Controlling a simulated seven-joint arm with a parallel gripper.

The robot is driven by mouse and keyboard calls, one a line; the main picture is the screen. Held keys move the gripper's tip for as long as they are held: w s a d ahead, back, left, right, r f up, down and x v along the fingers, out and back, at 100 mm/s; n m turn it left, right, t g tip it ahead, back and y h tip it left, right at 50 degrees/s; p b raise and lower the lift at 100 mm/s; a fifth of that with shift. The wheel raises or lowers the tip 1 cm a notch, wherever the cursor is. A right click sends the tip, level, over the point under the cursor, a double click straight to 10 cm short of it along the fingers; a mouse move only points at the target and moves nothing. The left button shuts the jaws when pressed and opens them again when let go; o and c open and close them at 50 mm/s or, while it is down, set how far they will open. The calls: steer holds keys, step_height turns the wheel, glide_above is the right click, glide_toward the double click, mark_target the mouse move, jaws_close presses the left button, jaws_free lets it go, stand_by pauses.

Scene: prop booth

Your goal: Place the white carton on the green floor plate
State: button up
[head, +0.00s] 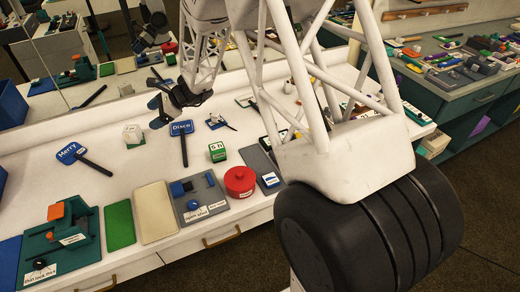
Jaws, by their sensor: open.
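The white carton (133,136) stands upright on the white counter, left of my gripper and slightly lower in the picture. The green floor plate (120,224) lies flat near the counter's front edge, and nothing is on it. My gripper (155,112) is dark, open and empty. It hangs above the back of the counter, up and to the right of the carton, apart from it.
A beige plate (155,211) lies right of the green one, and a green latch device (72,232) stands left. A green box (217,151), a red lidded pot (239,181) and blue paddles (181,128) are nearby. A mirror behind reflects the counter.

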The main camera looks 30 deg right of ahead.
steer(key=s+d+r+n+g+h, duration=0.15)
steer(key=s+d+r+n, duration=0.35)
steer(key=s, duration=0.6)
steer(key=s+d+r+n+h, duration=0.2)
steer(key=s+r+n+h, duration=0.3)
steer(key=s, duration=0.6)
steer(key=s+d+r+n+g+h, duration=0.1)
steer(key=s+d+r+n, duration=0.2)
steer(key=s+r, duration=0.6)
steer(key=s+d+n+t+h, duration=0.1)
steer(key=s+d+n+h, duration=0.1)
steer(key=s, duration=0.6)
steer(key=s+d+f+n+t+h, duration=0.1)
steer(key=s+d+n+h, duration=0.1)
steer(key=s+d, duration=0.3)
steer(key=s, duration=0.3)
steer(key=shift+f+n, duration=0.2)
steer(key=shift+n, duration=0.2)
